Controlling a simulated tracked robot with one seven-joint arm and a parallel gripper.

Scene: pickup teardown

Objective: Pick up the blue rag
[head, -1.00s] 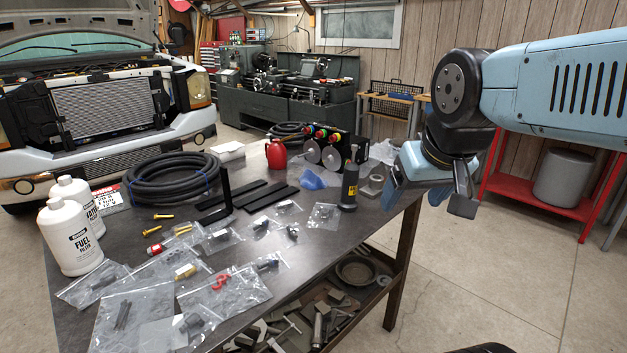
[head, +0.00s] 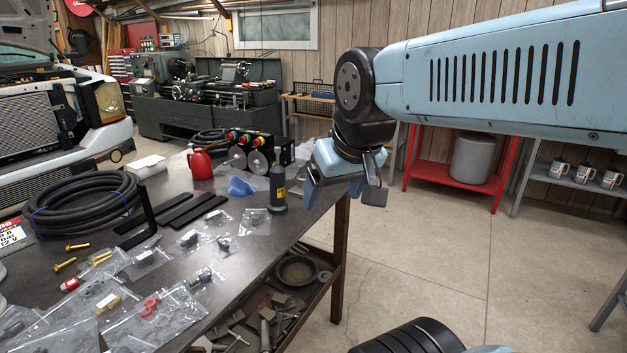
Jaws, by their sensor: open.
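The blue rag (head: 240,186) lies crumpled on the grey workbench (head: 200,262), left of a dark bottle with a yellow label (head: 277,188). My gripper (head: 342,196) hangs over the right edge of the bench, to the right of the rag and bottle. Its fingers point down and are apart, with nothing seen between them. The rag is uncovered apart from its right side, which is close to the bottle.
A red can (head: 200,164) and a black box with coloured buttons (head: 262,150) stand behind the rag. Flat black bars (head: 190,212), bagged parts and a coiled black hose (head: 85,200) lie to the left.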

